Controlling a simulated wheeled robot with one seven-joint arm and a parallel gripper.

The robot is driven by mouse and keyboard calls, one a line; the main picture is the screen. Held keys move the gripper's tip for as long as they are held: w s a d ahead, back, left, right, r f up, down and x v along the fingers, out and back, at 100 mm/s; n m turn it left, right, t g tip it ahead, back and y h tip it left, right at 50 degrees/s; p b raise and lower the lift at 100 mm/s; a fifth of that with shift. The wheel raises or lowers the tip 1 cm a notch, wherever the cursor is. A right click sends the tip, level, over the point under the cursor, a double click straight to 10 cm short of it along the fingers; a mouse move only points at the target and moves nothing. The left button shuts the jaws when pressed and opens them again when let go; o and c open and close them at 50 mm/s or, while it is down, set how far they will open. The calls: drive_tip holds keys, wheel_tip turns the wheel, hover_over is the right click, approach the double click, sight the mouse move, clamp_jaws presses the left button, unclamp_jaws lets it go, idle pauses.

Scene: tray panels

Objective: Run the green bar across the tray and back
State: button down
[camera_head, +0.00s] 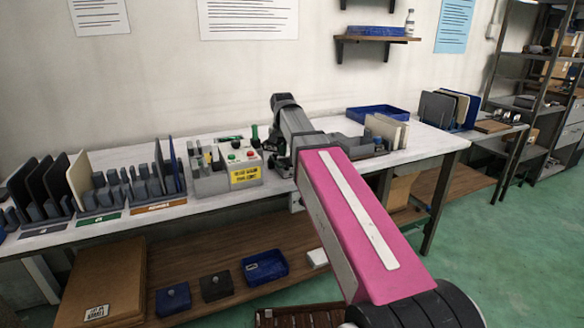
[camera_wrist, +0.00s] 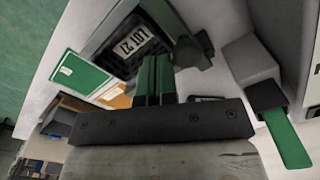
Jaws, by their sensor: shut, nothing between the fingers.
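My gripper (camera_wrist: 152,62) shows in the wrist view, with its two greenish fingers together and nothing held between them. Just beyond the fingertips lies a dark tray (camera_wrist: 101,55) with a white label reading LOT 27. A dark greenish bar (camera_wrist: 168,16) lies along the tray's right side, near a dark round knob; I cannot tell whether fingers and bar touch. A bright green strip (camera_wrist: 286,138) sticks out of a dark block at the right.
Racks of dark and cream plates (camera_head: 78,180) stand on the bench at left. Cream plates (camera_head: 384,130) and a blue tray (camera_head: 378,111) stand right of my arm. White bench top (camera_head: 330,123) is clear behind it. A shelf below holds a cardboard box (camera_head: 100,282) and small bins.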

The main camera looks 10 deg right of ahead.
drive_tip(key=shift+w+d, duration=0.1)
drive_tip(key=shift+d, duration=0.15)
drive_tip(key=shift+r, duration=0.15)
wheel_tip(320, 180, up, 7)
idle(0.8)
